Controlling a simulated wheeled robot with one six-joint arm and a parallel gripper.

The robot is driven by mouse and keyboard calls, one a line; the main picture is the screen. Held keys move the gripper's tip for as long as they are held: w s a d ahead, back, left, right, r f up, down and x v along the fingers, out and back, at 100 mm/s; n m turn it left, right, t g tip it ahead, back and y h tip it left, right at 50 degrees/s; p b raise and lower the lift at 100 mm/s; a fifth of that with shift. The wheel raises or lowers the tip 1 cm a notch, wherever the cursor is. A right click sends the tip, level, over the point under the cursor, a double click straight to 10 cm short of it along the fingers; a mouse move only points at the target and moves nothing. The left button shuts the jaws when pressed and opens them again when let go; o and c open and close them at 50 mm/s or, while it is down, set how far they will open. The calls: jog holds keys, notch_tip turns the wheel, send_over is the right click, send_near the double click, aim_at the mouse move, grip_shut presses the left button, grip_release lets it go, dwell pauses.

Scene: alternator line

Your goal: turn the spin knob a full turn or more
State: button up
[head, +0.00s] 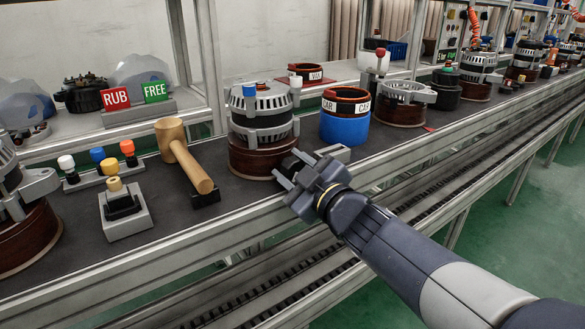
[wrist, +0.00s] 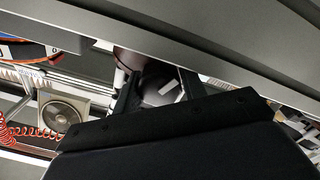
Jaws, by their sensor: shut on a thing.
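The spin knob (wrist: 166,97) is a dark round part with a white stripe on its face, seen between the fingers in the wrist view. In the head view, a dark part that appears to be the knob (head: 292,164) sits low beside the brown base of an alternator (head: 262,125), partly hidden by my gripper. My gripper (head: 291,169) reaches in from the right, at the front edge of the bench. It is shut on the knob, with one finger on each side. The finger contact is dark and hard to see in the wrist view (wrist: 160,92).
A grey box with a yellow-topped button (head: 120,207) stands farther left. A blue "CAR" container (head: 344,130) stands to the right. RUB (head: 116,97) and FREE (head: 155,92) signs stand behind. The bench's metal rail (head: 200,240) runs along the front.

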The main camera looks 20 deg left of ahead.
jog(key=o, duration=1)
jog(key=shift+c, duration=0.2)
jog(key=shift+f, duration=0.1)
